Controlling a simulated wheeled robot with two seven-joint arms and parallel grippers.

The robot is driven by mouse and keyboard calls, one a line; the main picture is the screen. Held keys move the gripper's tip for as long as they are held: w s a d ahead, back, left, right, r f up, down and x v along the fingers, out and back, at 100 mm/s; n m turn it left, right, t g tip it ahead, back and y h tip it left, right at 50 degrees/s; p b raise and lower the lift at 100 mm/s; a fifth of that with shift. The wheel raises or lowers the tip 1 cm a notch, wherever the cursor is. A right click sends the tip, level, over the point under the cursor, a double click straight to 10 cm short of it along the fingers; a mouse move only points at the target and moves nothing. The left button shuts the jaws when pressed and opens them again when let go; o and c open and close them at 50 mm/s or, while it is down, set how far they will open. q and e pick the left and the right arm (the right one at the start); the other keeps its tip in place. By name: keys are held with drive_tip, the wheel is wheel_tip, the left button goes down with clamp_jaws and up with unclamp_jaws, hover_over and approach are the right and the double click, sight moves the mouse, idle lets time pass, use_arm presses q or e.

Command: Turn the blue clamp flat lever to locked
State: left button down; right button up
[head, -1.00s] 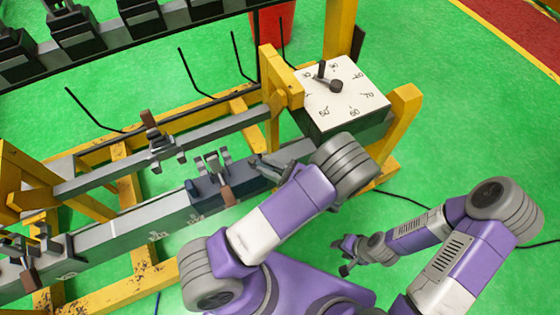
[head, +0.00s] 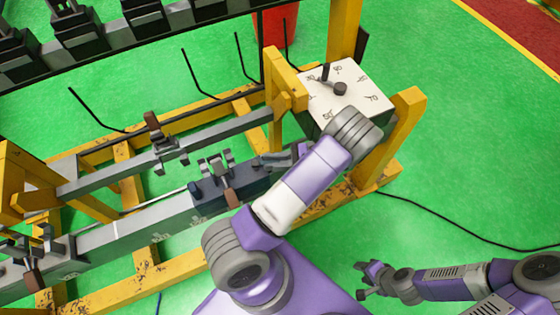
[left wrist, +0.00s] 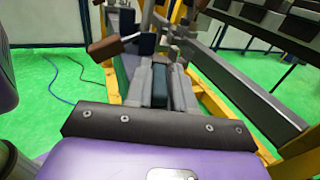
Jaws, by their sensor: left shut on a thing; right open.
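The blue clamp (head: 210,194) is a dark blue block on the grey beam, with grey metal linkage and a brown-tipped handle (head: 231,197) on it. The handle also shows at the upper left in the left wrist view (left wrist: 112,46). My left gripper (head: 275,161) is at the right end of the clamp. In the left wrist view its grey fingers are closed around a dark blue-green bar (left wrist: 160,84), which looks like the clamp's flat lever. My forearm and fingers partly hide that end in the head view. My right gripper (head: 366,281) is open and empty, away from the beam.
A white-topped dial box (head: 345,85) stands right beside my left wrist, framed by yellow posts (head: 405,125). A second beam with another brown-handled clamp (head: 160,140) runs behind. A black cable (head: 440,225) lies on the open green floor at right.

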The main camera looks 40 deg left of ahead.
use_arm(q)
drive_tip(key=shift+s, duration=0.1)
drive_tip(key=c, duration=1)
unclamp_jaws()
drive_tip(key=shift+a, duration=0.1)
drive_tip(key=shift+c, duration=0.2)
drive_tip(key=v, duration=0.7)
drive_tip(key=shift+w+d, duration=0.25)
drive_tip(key=shift+d, duration=0.05)
